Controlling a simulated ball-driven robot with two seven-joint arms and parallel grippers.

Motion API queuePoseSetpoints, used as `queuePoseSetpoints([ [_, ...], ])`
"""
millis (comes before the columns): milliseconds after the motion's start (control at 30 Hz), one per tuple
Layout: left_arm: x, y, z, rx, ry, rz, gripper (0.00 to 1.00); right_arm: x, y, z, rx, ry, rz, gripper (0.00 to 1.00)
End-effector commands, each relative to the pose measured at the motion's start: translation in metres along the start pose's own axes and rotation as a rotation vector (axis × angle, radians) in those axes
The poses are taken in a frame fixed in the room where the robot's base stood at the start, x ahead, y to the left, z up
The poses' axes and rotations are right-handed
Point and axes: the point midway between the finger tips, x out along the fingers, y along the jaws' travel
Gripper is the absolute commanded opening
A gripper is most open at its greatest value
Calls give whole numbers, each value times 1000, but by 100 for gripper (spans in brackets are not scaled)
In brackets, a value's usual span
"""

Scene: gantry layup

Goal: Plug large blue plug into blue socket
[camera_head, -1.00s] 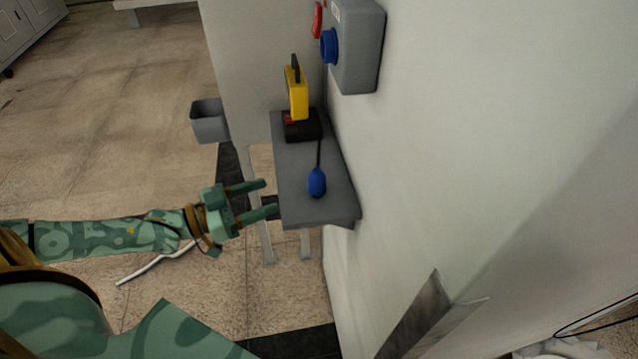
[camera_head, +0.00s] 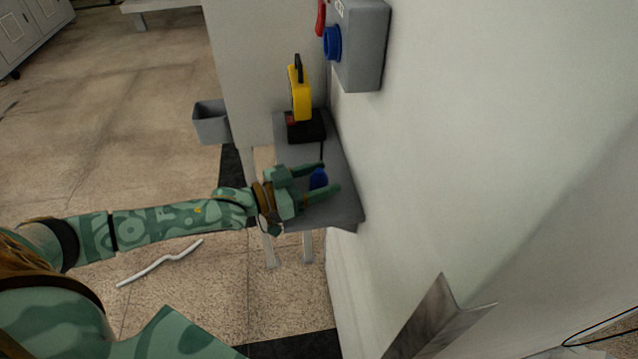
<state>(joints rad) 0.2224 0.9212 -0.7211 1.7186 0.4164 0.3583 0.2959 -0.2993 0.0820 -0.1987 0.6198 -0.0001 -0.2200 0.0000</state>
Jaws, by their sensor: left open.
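The large blue plug (camera_head: 319,179) lies on the small grey shelf (camera_head: 345,212) against the wall, its dark cable running back. My left gripper (camera_head: 331,178) is over the shelf, open, with its two green fingers on either side of the plug. The fingers partly hide the plug, and I cannot tell whether they touch it. The blue socket (camera_head: 332,43) sticks out from the left face of a grey box (camera_head: 362,45) on the wall, above and behind the shelf. My right gripper is not in view.
A yellow device (camera_head: 300,94) stands in a black base (camera_head: 306,128) at the shelf's back. A red part (camera_head: 320,18) is beside the socket. A grey bin (camera_head: 211,121) hangs left of the shelf. A metal angle piece (camera_head: 437,316) projects from the wall at the lower right.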

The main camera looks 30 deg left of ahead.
Motion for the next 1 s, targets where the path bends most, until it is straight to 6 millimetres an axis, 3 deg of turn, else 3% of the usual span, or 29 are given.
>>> queuePoseSetpoints([
  [67,0,0,0,0,0,0,55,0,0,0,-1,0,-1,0],
  [200,0,0,0,0,0,0,16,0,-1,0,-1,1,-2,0],
  [233,0,0,0,0,0,0,12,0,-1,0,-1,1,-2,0],
  [667,-4,0,-7,1,-1,0,12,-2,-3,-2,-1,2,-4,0],
  [1000,-5,4,-60,3,2,1,12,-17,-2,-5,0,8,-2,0],
])
